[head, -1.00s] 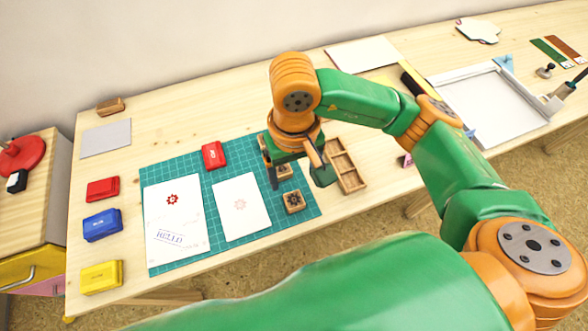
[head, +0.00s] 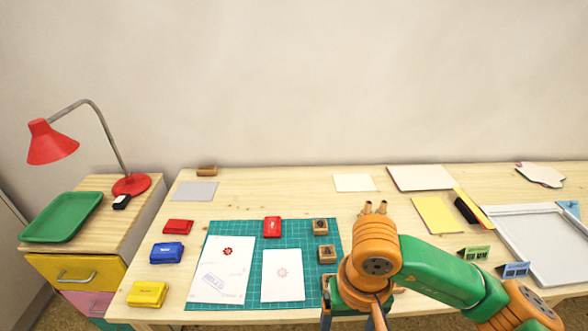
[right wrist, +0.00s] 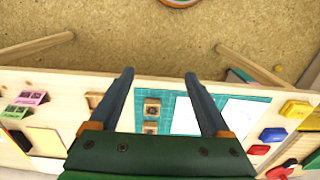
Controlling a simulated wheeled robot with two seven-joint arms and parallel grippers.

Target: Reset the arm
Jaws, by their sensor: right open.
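My right gripper (head: 353,318) is low in the head view, by the front edge of the table at the right side of the green cutting mat (head: 245,268); its fingertips are cut off or hidden there. In the right wrist view its two fingers (right wrist: 160,76) stand wide apart with nothing held between them. A paper with a red gear print and blue stamp (head: 222,280) and a paper with a faint gear print (head: 283,283) lie on the mat. My left gripper is not in view.
A red inkpad (head: 272,227) lies on the mat; red (head: 178,226), blue (head: 167,252) and yellow (head: 147,294) ones lie left of it. A white tray (head: 520,240) and small cards (head: 474,253) are at right. A red lamp (head: 52,142) stands left.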

